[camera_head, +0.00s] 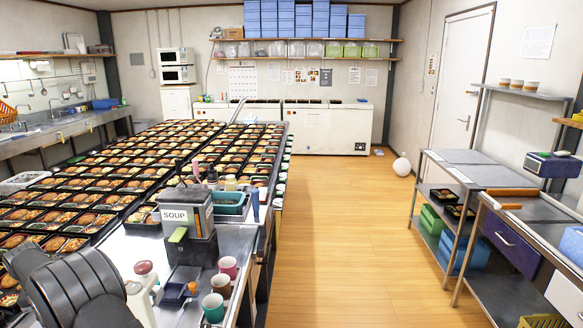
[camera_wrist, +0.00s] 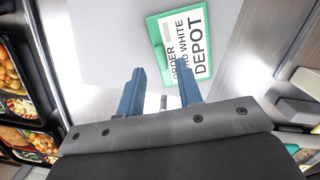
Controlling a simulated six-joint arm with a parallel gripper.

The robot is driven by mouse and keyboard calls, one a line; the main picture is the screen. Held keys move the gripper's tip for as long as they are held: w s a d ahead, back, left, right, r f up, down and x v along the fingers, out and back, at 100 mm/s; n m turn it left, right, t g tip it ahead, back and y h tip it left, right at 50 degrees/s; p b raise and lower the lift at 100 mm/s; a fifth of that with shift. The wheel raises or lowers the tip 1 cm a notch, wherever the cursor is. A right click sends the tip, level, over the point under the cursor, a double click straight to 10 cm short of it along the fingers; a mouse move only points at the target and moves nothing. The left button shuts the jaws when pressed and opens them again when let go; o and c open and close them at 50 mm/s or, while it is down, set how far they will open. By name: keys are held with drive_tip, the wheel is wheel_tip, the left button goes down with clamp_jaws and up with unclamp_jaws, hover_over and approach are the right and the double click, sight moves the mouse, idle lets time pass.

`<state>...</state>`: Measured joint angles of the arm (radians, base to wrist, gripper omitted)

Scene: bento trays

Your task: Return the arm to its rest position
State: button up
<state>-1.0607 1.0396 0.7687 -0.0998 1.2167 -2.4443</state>
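My gripper (camera_wrist: 160,92) shows in the wrist view with its two blue fingers apart and nothing between them. Beyond the fingers is a pale grey surface. A green-edged sign (camera_wrist: 182,45) reading "DEPOT" lies or stands just past the right finger; I cannot tell whether they touch. In the head view my dark arm fills the lower left corner, and the fingers are not clearly visible there.
Many filled bento trays (camera_head: 95,195) cover the table at left. A SOUP box (camera_head: 186,212), a teal bin (camera_head: 229,203) and several cups (camera_head: 221,285) crowd the counter near my arm. The wooden floor (camera_head: 345,240) at centre is clear. Metal shelves (camera_head: 480,170) stand at right.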

wheel_tip(320, 180, down, 3)
drive_tip(key=shift+f, duration=0.15)
wheel_tip(320, 180, up, 11)
drive_tip(key=s, duration=0.2)
drive_tip(key=f, duration=0.4)
drive_tip(key=w+f, duration=0.1)
drive_tip(key=f, duration=0.2)
drive_tip(key=w+f, duration=0.1)
drive_tip(key=f, duration=0.3)
drive_tip(key=shift+f, duration=0.35)
drive_tip(key=r, duration=0.3)
drive_tip(key=d+r, duration=0.1)
drive_tip(key=r, duration=0.1)
drive_tip(key=shift+w, duration=0.3)
drive_tip(key=w+d+r, duration=0.5)
drive_tip(key=d+r, duration=0.1)
drive_tip(key=d, duration=0.3)
drive_tip(key=s+f+m, duration=0.1)
drive_tip(key=s+f, duration=0.1)
drive_tip(key=s+d+f+m, duration=0.1)
drive_tip(key=s+f+m, duration=0.1)
drive_tip(key=s+f, duration=0.1)
drive_tip(key=s+f+m, duration=0.1)
drive_tip(key=s+f, duration=0.1)
drive_tip(key=f, duration=0.1)
drive_tip(key=shift+s+d+h, duration=0.15)
drive_tip(key=shift+d+h, duration=0.05)
drive_tip(key=shift+h, duration=0.2)
drive_tip(key=shift+f, duration=0.3)
